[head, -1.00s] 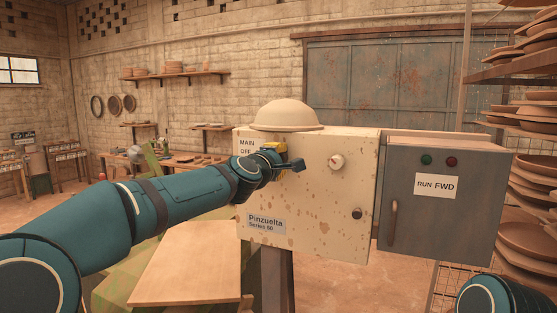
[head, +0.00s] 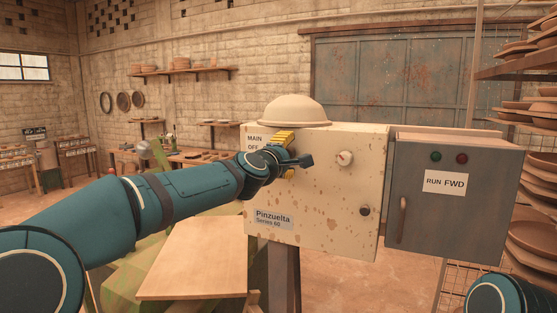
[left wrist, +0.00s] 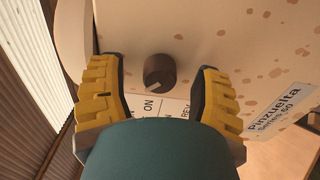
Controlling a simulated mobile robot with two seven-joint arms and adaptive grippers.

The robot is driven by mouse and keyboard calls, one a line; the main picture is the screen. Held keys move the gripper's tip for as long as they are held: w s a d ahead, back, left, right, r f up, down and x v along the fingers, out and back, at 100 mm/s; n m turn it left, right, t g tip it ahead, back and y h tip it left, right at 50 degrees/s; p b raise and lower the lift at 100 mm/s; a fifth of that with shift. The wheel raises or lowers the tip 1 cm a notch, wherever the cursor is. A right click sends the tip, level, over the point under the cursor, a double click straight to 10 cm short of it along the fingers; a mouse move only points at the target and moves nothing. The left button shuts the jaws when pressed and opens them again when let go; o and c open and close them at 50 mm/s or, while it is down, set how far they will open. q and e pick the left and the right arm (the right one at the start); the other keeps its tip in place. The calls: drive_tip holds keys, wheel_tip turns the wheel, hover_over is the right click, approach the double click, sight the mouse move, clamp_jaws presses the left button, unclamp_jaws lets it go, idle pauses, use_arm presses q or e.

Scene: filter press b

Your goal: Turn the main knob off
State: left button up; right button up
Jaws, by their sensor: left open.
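The main knob (left wrist: 160,72) is a round dark brown knob on the cream control box (head: 330,210). In the left wrist view its pale pointer mark faces the side of the ON label (left wrist: 150,105). My left gripper (left wrist: 161,66) is open, with one yellow finger on each side of the knob and a visible gap to it. In the head view my left gripper (head: 289,156) is at the box's upper left, hiding the knob and part of the label plate with MAIN (head: 254,139) and OFF. My right gripper is out of view.
A hard-hat-shaped dome (head: 294,110) rests on top. A grey RUN FWD cabinet (head: 450,205) stands to the right. A wooden board (head: 195,262) lies below my left arm.

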use_arm(q)
drive_tip(key=v, duration=1.1)
drive_tip(key=shift+s, duration=0.3)
wheel_tip(320, 180, down, 39)
drive_tip(key=s+a+m+g+y+b, duration=0.2)
drive_tip(key=m+g, duration=0.3)
drive_tip(key=g, duration=0.2)
drive_tip(key=s+a+f+m+g+b, duration=0.1)
drive_tip(key=s+a+f+m+g, duration=0.1)
drive_tip(key=s+f, duration=1)
drive_tip(key=s+a+f+m+g+y+b, duration=0.1)
drive_tip(key=s+f+m+g, duration=0.3)
drive_tip(key=s+f, duration=0.8)
wheel_tip(320, 180, down, 4)
drive_tip(key=shift+s+a+r+m+g, duration=0.2)
drive_tip(key=shift+s+a+m+g, duration=0.2)
drive_tip(key=shift+g, duration=0.4)
